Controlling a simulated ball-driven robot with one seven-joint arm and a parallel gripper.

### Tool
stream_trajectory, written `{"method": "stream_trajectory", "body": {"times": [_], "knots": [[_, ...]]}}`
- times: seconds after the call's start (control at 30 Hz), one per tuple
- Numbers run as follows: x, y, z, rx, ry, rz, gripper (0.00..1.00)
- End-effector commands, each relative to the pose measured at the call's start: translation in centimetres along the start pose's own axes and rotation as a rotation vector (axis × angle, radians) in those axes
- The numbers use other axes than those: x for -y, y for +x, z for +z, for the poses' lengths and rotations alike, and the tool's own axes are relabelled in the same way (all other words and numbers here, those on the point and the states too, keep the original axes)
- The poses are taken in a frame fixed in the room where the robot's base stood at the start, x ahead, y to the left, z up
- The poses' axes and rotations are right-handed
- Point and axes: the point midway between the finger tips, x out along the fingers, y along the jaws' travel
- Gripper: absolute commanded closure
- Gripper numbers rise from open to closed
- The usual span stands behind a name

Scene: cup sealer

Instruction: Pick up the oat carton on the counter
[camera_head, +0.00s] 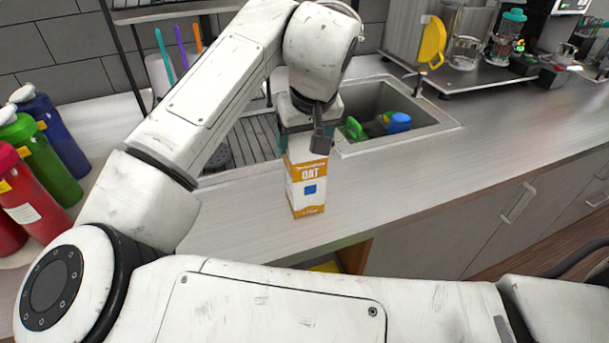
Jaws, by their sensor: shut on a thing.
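The oat carton (306,191) is white and orange with the word OAT and a small blue square on its front. It is upright on or just above the grey counter (400,188), in front of the sink; I cannot tell whether its base touches. My gripper (308,142) points down over the carton and is shut on its upper part. The top of the carton is hidden behind the gripper and my wrist.
A sink (385,110) behind the carton holds green and blue items. Several coloured bottles (38,150) crowd the left. A drying rack (255,140) lies behind my arm. A yellow item (432,40) and jars stand at the back right. The right counter is clear.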

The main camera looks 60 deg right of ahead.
Motion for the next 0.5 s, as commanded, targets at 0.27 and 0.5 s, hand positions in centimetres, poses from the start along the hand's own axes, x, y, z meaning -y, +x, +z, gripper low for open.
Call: {"method": "stream_trajectory", "body": {"times": [0.27, 0.5], "knots": [[0.01, -0.02, -0.01, 0.000, 0.000, 0.000, 0.72], [0.02, -0.02, -0.01, 0.000, 0.000, 0.000, 0.95]]}}
